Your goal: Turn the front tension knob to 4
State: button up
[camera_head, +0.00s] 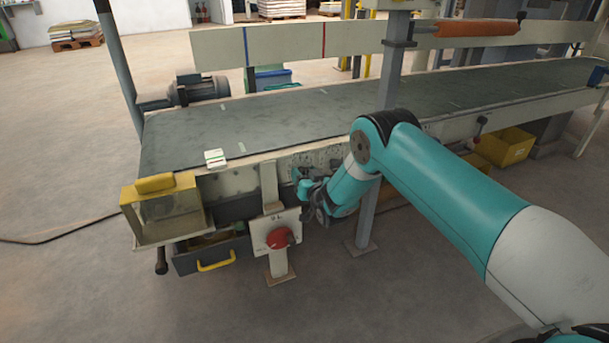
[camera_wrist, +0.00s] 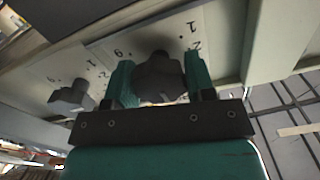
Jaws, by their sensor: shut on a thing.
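In the wrist view, my gripper (camera_wrist: 160,80) has its two teal fingers on either side of a dark lobed knob (camera_wrist: 159,72) and is shut on it. The knob sits on a pale dial plate (camera_wrist: 140,38) with printed numbers and dots; 1 and 2 show at its right, and a mark like 6 or 9 at its left. The knob's pointer and the other numbers are hidden or too dark to read. A second, similar dark knob (camera_wrist: 72,97) with its own numbers is to the left, apart from my fingers. I cannot tell from labels which is the front tension knob.
In the head view, a long conveyor belt (camera_head: 270,115) runs above the knob panel. A red button (camera_head: 278,238) on a post stands left of my gripper, near a drawer with a yellow handle (camera_head: 216,262). A grey upright post (camera_head: 367,220) is close to my wrist.

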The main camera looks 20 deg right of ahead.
jog(key=shift+n, duration=2.7)
jog(key=o, duration=0.9)
jog(key=s+d+p, duration=0.1)
jog(key=s, duration=0.4)
jog(key=s+p, duration=0.2)
jog(key=s, duration=0.4)
jog(key=s+d+p, duration=0.1)
jog(key=s+p, duration=0.1)
jog(key=s, duration=0.4)
jog(key=shift+s+d, duration=0.15)
jog(key=shift+d, duration=0.2)
